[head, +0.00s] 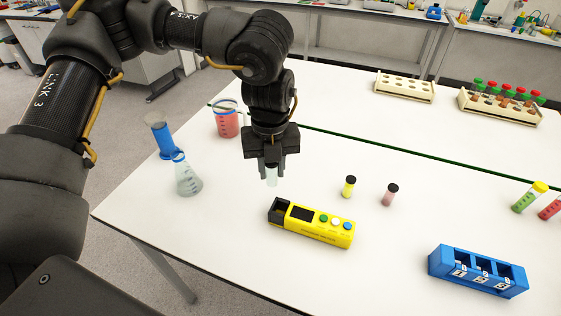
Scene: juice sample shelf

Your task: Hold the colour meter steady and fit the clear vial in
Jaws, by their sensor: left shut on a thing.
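The clear vial (272,176) hangs upright in my left gripper (271,164), which points down and is shut on the vial's upper part. The colour meter (325,229) is a yellow box lying on the white table, with a dark screen, green and blue buttons and a black well (281,211) at its left end. The vial is above and slightly behind that well in the picture, apart from it. No gripper touches the meter. My right gripper does not show.
A yellow vial (348,188) and a pink vial (390,195) stand behind the meter. A blue numbered rack (477,270) is at right front. A flask (187,180) and a red-filled beaker (228,122) stand at left. Tube racks (403,89) are at the back.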

